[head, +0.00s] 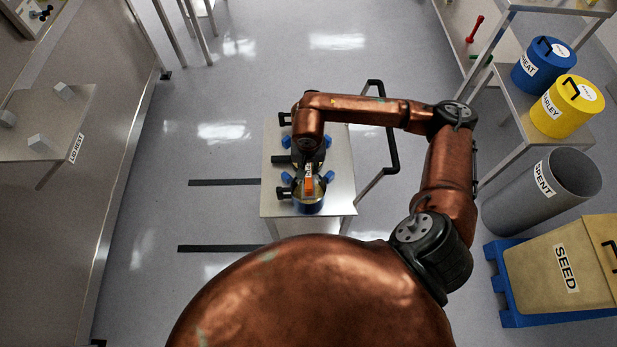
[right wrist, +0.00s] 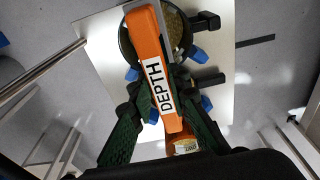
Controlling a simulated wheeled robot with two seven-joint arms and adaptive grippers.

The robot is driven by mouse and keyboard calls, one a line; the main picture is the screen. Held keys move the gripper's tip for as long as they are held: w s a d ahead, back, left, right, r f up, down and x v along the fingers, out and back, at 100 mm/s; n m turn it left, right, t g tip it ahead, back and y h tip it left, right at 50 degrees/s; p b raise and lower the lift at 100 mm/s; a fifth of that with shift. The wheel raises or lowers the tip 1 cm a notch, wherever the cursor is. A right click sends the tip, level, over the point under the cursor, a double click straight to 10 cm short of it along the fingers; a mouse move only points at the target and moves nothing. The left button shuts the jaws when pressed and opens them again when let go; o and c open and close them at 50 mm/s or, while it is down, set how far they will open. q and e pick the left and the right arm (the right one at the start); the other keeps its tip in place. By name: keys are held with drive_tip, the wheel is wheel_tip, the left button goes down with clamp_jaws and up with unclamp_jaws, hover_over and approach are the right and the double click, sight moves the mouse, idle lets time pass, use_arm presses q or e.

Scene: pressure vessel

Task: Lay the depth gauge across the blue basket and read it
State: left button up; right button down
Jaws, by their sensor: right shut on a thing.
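The depth gauge (right wrist: 158,78) is an orange bar with a white DEPTH label. It shows small and orange in the head view (head: 308,185). My right gripper (right wrist: 166,92), dark green, is shut on it; in the head view the gripper is mostly hidden under my wrist. The gauge's far end overlaps a round, dark-rimmed vessel with blue tabs and grain-like contents (right wrist: 180,32). I cannot tell whether it touches the rim, or whether this vessel is the blue basket. My left gripper is not in view.
The vessels stand on a steel cart (head: 341,185) with a black handle (head: 392,130). At right are a blue WHEAT bin (head: 530,70), a yellow BARLEY bin (head: 560,112), a grey SPENT bin (head: 530,195) and a SEED box (head: 560,265).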

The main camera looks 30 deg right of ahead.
drive_tip(key=shift+s+a+f, duration=0.2)
drive_tip(key=shift+s+f, duration=0.1)
drive_tip(key=shift+f, duration=0.1)
drive_tip(key=f, duration=0.3)
drive_tip(key=shift+s+a, duration=0.2)
drive_tip(key=shift+s, duration=0.15)
drive_tip(key=shift+f, duration=0.4)
drive_tip(key=c, duration=1.8)
unclamp_jaws()
drive_tip(key=r, duration=0.8)
drive_tip(key=s+r, duration=0.1)
drive_tip(key=r, duration=0.3)
drive_tip(key=shift+a+p, duration=0.3)
drive_tip(key=shift+a, duration=0.05)
